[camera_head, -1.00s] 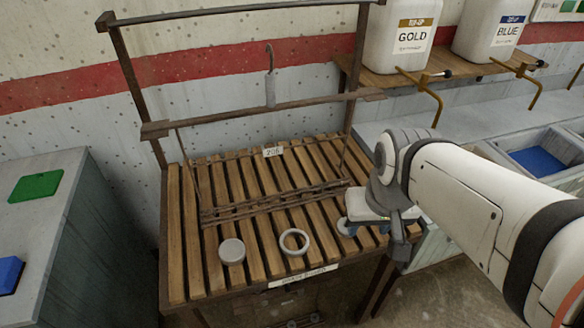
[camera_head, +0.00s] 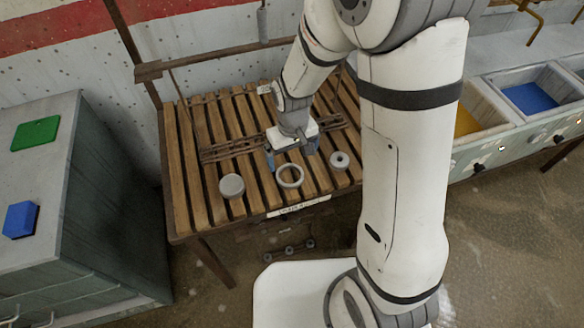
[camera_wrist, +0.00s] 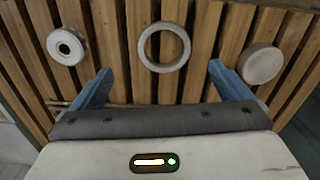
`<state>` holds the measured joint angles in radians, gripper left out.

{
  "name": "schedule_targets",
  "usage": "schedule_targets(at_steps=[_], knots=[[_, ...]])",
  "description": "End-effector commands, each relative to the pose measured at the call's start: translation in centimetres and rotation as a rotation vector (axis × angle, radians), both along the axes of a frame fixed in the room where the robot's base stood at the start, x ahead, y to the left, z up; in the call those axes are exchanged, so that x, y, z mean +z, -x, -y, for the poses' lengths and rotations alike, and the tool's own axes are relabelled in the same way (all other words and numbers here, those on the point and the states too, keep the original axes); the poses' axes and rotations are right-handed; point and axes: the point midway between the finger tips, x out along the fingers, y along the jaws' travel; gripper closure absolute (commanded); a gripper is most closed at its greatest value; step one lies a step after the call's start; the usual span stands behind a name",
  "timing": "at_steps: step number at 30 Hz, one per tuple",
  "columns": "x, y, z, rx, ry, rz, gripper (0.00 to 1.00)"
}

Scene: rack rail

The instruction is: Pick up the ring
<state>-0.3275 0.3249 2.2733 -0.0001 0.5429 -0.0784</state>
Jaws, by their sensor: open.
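The ring (camera_head: 290,166), pale grey with a wide open centre, lies flat on the slatted wooden bench. My gripper (camera_head: 292,157) is above the bench just behind the ring, fingers pointing down. In the wrist view the ring (camera_wrist: 164,65) lies ahead of and between the two blue fingers of my gripper (camera_wrist: 158,80), apart from both. The gripper is open and empty. The ring is whole in both views.
A solid grey disc (camera_head: 231,186) lies left of the ring, and a thick washer with a small hole (camera_head: 340,161) lies right of it. A rusty chain-like strip (camera_head: 225,149) runs behind.

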Motion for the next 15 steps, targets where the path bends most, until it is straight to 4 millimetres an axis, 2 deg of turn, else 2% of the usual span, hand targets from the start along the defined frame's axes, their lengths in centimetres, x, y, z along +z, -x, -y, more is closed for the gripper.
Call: schedule_targets(at_steps=[15], knots=[[-5.3, 0.0, -0.7, 0.001, 0.002, -0.006, 0.02]])
